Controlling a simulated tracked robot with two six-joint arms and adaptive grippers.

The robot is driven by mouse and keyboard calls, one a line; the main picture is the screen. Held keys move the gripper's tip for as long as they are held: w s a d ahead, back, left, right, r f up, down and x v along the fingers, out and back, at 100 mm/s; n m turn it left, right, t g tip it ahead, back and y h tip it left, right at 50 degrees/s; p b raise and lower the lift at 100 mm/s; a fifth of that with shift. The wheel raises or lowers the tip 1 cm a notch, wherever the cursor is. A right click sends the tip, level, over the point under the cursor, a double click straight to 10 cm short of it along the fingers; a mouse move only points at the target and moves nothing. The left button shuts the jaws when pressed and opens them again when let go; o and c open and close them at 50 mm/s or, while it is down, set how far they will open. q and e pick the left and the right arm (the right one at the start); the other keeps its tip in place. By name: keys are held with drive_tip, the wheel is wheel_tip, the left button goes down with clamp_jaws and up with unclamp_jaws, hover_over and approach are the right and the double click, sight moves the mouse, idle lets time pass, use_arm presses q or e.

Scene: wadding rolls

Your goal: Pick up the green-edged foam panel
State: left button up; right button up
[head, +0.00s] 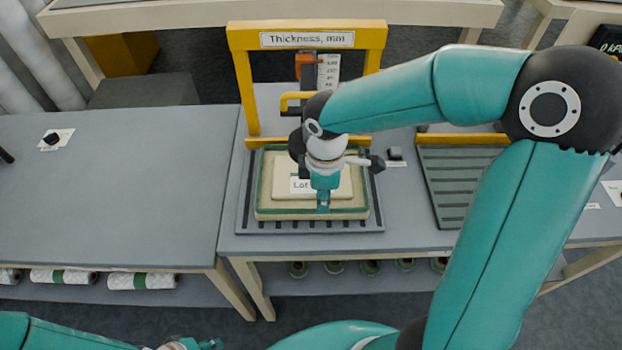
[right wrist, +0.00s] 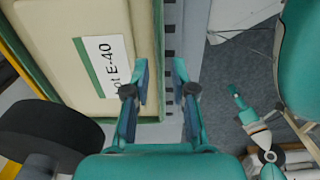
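The green-edged foam panel (head: 282,208) is cream with a green border and lies flat on a dark slotted tray (head: 245,222) under the yellow thickness gauge. A smaller raised cream slab (head: 283,178) on it bears a white label, which reads "Lot E-40" in the right wrist view (right wrist: 104,66). My right gripper (head: 323,203) is over the panel's front part. In the right wrist view its two fingers (right wrist: 161,80) stand apart, with the panel's edge showing between them; contact is not clear. My left gripper (head: 212,345) is at the bottom edge, and its finger state is unclear.
The yellow gauge frame (head: 240,85) stands around the panel's back. A grey ribbed tray (head: 440,185) lies to the right. White rolls with green bands (head: 142,281) lie on the shelf below. The left tabletop (head: 120,190) is mostly clear.

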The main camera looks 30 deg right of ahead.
drive_tip(key=shift+f, duration=2)
clamp_jaws()
drive_tip(key=shift+r, duration=0.1)
